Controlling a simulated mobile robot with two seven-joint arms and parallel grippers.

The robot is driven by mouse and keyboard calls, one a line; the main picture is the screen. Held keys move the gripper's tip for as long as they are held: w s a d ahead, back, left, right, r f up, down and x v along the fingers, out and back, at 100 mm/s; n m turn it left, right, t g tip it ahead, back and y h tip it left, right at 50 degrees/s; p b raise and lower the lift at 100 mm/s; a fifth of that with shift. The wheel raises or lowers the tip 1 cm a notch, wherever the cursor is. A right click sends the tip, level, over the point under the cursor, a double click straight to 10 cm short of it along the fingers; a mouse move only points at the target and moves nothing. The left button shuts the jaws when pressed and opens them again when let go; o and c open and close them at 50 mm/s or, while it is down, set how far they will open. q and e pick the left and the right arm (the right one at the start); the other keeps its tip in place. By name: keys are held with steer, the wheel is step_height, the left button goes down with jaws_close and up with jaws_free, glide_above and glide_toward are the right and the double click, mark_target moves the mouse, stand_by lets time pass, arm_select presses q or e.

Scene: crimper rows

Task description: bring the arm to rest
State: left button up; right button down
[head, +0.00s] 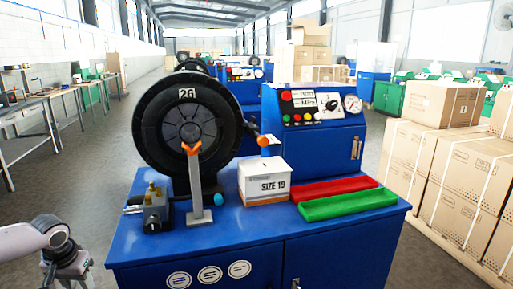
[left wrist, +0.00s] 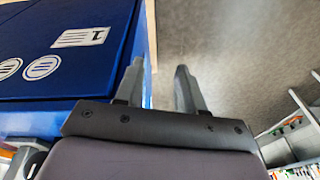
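My left arm comes in at the lower left of the head view, with the left gripper (head: 66,272) low beside the left end of the blue crimper bench (head: 330,248). In the left wrist view the two fingers of the left gripper (left wrist: 160,72) stand apart with nothing between them. Grey floor (left wrist: 220,60) shows beyond them, and the blue cabinet side (left wrist: 110,75) is close on the left. My right gripper is not in view.
The bench carries a black crimper wheel (head: 150,120), a forked stand (head: 199,200), a SIZE 19 box (head: 264,190), a red tray (head: 320,188) and a green tray (head: 350,204). Cartons (head: 440,170) stand right. Open floor (head: 80,180) lies left, before a workbench (head: 40,98).

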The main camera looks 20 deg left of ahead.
arm_select(q)
steer(key=s+d+f+m+t+h, duration=0.1)
steer(key=s+d+f+m+t, duration=0.15)
steer(key=d+f, duration=0.65)
steer(key=s+d+f+m+t+h, duration=0.15)
steer(key=s+d+f, duration=0.25)
steer(key=d+f, duration=0.45)
steer(key=w+d+r+m+t, duration=0.1)
steer(key=d+r+m+t, duration=0.1)
steer(key=d, duration=0.9)
steer(key=w+d+r+m+t+h, duration=0.1)
steer(key=w+d+r+m+t, duration=0.1)
steer(key=d, duration=1)
steer(key=shift+d+r+t, duration=0.25)
steer(key=shift+t, duration=0.25)
